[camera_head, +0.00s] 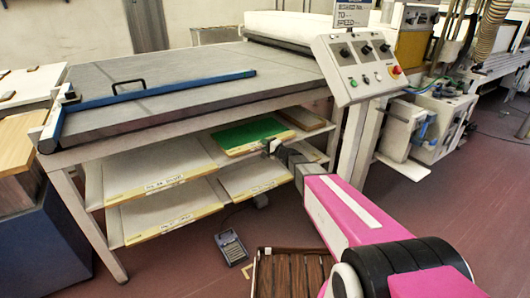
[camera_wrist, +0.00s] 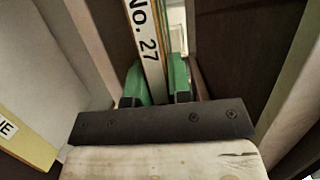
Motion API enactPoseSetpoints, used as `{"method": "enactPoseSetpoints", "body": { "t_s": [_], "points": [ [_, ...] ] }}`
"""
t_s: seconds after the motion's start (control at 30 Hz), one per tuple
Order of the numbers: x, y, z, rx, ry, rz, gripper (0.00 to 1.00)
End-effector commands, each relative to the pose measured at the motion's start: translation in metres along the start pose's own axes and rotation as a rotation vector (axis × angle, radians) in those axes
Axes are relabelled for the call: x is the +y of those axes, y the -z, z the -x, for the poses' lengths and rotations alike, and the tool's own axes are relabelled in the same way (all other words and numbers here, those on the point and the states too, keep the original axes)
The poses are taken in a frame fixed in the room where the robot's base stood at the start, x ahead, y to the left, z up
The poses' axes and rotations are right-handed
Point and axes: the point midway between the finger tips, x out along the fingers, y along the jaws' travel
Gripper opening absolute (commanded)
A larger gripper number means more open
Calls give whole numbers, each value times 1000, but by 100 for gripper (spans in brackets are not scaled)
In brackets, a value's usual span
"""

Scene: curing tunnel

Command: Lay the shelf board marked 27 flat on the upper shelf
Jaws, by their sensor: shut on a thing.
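My gripper (camera_head: 268,147) reaches under the table to the front of the shelves, near the right part of the upper shelf. In the wrist view, my gripper (camera_wrist: 155,90) has its green fingertips shut on both faces of a thin board (camera_wrist: 148,45). The board's pale edge faces the camera and reads "No. 27". The board extends away from my gripper, and its far end is out of view. The upper shelf (camera_head: 150,170) is pale with a yellow labelled front edge. A green panel (camera_head: 240,134) lies there beside my gripper; I cannot tell if it is the held board.
A lower shelf (camera_head: 150,213) sits below. The grey table top (camera_head: 190,70) with a blue bar (camera_head: 155,90) is above. A control panel (camera_head: 365,65) stands right of the shelves. A foot pedal (camera_head: 231,248) and a slatted brown crate (camera_head: 285,272) are on the floor.

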Motion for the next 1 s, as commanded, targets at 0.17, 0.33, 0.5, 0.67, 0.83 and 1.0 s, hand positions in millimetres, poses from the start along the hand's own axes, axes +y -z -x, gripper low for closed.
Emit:
{"method": "enactPoseSetpoints", "body": {
  "t_s": [0.17,0.33,0.5,0.67,0.83,1.0],
  "points": [
    [6,2,1,-2,2,-1,0],
    [27,2,0,-2,2,-2,0],
    [41,2,1,-1,2,-1,0],
    [40,2,1,-1,3,-1,0],
    [42,2,1,-1,3,-1,0],
    [44,2,1,0,-1,0,45]
  ]
}}
